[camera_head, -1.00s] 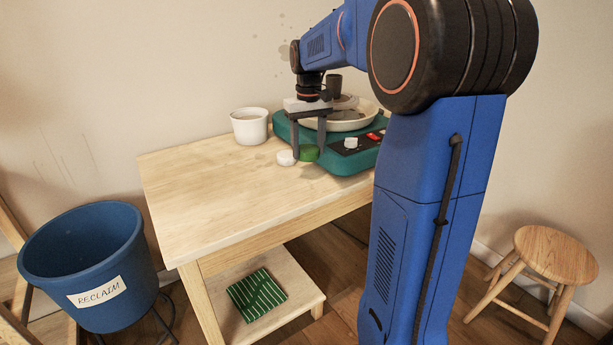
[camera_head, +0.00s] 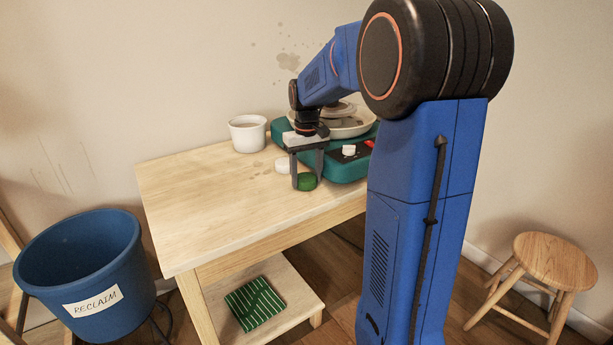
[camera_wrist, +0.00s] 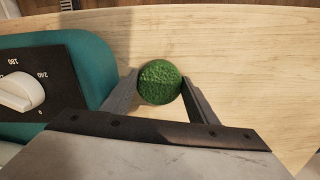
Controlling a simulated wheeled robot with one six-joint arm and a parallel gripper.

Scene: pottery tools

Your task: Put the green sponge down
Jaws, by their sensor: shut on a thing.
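The green sponge (camera_head: 307,182) is a small round disc with a rough, pitted top. It is between the fingers of my gripper (camera_head: 307,181), low over the wooden table near its front edge. In the wrist view the sponge (camera_wrist: 160,82) sits between the two fingertips of my gripper (camera_wrist: 160,88), which are shut on its sides. I cannot tell whether its underside touches the table (camera_head: 215,190). A similar white disc (camera_head: 283,166) lies on the table just behind and left of it.
The teal pottery wheel (camera_head: 345,168) with a white knob stands right of and behind the sponge. A white cup (camera_head: 248,133) stands at the back. The table's left half is clear. A blue RECLAIM bucket (camera_head: 80,275) and a wooden stool (camera_head: 556,258) stand on either side.

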